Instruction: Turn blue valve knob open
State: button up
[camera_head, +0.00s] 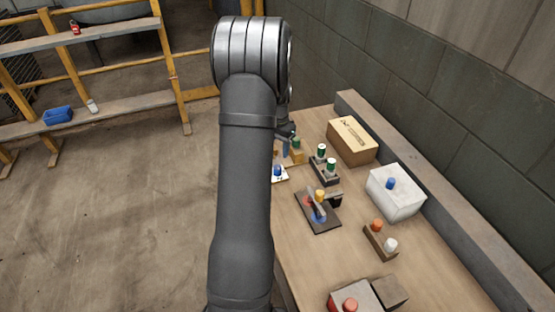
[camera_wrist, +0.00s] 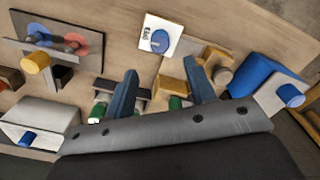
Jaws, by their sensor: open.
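Several blue knobs are in view, and I cannot tell for certain which is the valve knob. One blue knob (camera_head: 277,171) sits on a small white plate, partly behind my arm; it also shows in the wrist view (camera_wrist: 160,40), beyond my fingertips. A second blue knob (camera_head: 390,183) is on top of a white box (camera_head: 400,200), also in the wrist view (camera_wrist: 28,138). A third (camera_wrist: 290,95) is on a white plate at the wrist view's right. My gripper (camera_wrist: 161,80) has its two blue fingers apart, with nothing gripped between them.
A dark panel (camera_head: 306,212) carries a yellow knob above red and blue discs. A green-knobbed block (camera_head: 325,172), a cardboard box (camera_head: 352,141), an orange-and-white-knobbed block (camera_head: 380,242) and a red-knobbed box (camera_head: 350,304) share the wooden bench (camera_head: 300,262). A wall ledge borders the right.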

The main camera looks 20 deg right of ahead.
notch_tip(320, 180, up, 8)
jog(key=shift+r, duration=0.25)
jog(key=shift+f, duration=0.15)
notch_tip(320, 180, down, 17)
jog(key=shift+f, duration=0.1)
dwell(0.6)
